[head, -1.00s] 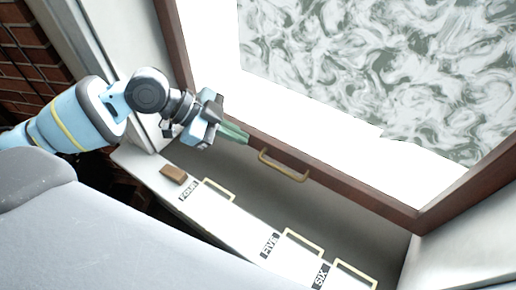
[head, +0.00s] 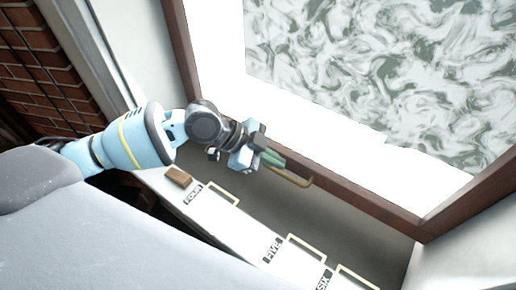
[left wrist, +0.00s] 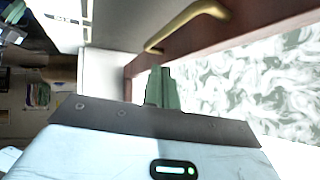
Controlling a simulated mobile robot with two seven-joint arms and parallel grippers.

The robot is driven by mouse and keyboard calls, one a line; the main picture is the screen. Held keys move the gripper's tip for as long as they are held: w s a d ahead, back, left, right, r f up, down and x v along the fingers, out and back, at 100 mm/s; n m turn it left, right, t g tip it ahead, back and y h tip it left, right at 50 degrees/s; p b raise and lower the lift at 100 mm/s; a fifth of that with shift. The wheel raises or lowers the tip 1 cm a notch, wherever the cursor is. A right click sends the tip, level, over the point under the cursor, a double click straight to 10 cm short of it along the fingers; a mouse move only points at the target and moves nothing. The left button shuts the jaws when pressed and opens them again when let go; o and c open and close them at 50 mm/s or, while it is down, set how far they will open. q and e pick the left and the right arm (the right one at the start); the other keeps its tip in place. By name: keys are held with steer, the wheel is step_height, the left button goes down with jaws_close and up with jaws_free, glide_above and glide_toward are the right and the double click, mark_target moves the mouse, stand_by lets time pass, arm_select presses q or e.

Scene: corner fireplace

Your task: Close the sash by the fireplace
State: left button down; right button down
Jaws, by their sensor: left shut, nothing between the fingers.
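The sash is a brown wooden frame (head: 362,195) around a bright pane, raised above the sill in the head view. A brass handle (head: 291,178) is fixed to its bottom rail. The handle also shows at the top of the left wrist view (left wrist: 188,25), along the brown rail (left wrist: 225,42). My left gripper (head: 276,161), with green fingers, is shut and empty. In the head view its fingertips are close to the left end of the handle; I cannot tell whether they touch. The fingers also show in the left wrist view (left wrist: 161,88), below the handle in the picture. My right gripper is not in view.
A white sill (head: 225,222) below the sash carries labels FOUR, FIVE and SIX with pale loop outlines. A small brown block (head: 179,176) sits at its left end. A brick wall (head: 55,85) stands at the left.

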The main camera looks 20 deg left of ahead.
arm_select(q)
steer(key=shift+w+a+f, duration=0.1)
steer(key=shift+w+f, duration=0.1)
steer(key=shift+f, duration=0.75)
steer(key=shift+w+f, duration=0.15)
steer(key=shift+f, duration=0.8)
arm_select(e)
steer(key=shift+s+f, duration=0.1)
